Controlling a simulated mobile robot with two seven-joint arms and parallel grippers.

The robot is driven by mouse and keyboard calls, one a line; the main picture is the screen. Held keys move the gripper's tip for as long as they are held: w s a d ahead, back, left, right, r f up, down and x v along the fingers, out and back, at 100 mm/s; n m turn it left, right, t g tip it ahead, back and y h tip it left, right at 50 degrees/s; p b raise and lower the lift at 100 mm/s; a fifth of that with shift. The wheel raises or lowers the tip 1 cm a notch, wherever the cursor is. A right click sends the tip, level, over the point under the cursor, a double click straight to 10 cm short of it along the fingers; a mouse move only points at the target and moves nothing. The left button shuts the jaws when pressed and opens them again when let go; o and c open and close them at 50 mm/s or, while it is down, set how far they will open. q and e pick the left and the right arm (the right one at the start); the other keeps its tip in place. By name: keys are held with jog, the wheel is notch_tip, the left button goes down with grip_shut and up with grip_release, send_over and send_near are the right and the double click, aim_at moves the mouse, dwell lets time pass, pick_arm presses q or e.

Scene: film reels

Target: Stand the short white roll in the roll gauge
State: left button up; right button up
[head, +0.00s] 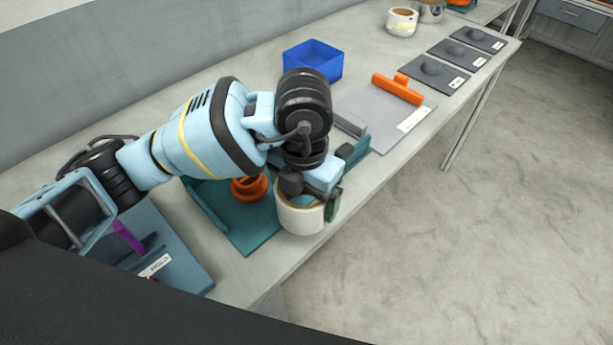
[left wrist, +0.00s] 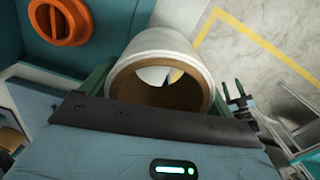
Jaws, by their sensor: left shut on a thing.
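My left gripper (head: 314,194) is shut on a short white roll (head: 299,220) with a brown core. The roll's open end faces up toward the wrist, over the front part of a teal tray (head: 246,240). I cannot tell whether its lower end touches the tray. In the left wrist view the hollow white roll (left wrist: 165,45) sits between the fingers. A grey plate (head: 378,118) with an orange bar (head: 398,89) and a grey block (head: 350,124) lies further along the table; its label is unreadable. I cannot tell which fixture is the roll gauge. My right gripper is not in view.
An orange ringed piece (head: 249,187) is on the teal tray beside the roll. A blue bin (head: 314,61) stands behind. Another white roll (head: 401,22) and several dark labelled pads (head: 434,73) are further back. A blue-grey fixture (head: 180,262) is at lower left.

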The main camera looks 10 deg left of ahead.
aim_at(286, 195)
pick_arm(q)
jog(key=a+m, duration=0.1)
jog(key=m, duration=0.1)
jog(key=a+m, duration=0.1)
jog(key=m, duration=0.2)
jog(key=a+m, duration=0.1)
jog(key=m, duration=0.1)
jog(key=shift+s+a+f+m, duration=0.1)
jog(key=shift+s+m, duration=0.15)
jog(key=shift+m, duration=0.05)
jog(key=m, duration=0.1)
jog(key=a+m, duration=0.1)
jog(key=m, duration=0.2)
jog(key=shift+s+a+f, duration=0.1)
jog(key=shift+s+a, duration=0.1)
jog(key=shift+a, duration=0.05)
jog(key=s+a+m, duration=0.3)
jog(key=a+m, duration=0.4)
jog(key=m, duration=1.3)
jog(key=shift+s+a+f+m, duration=0.15)
jog(key=shift+s+m, duration=0.15)
jog(key=shift+s, duration=0.05)
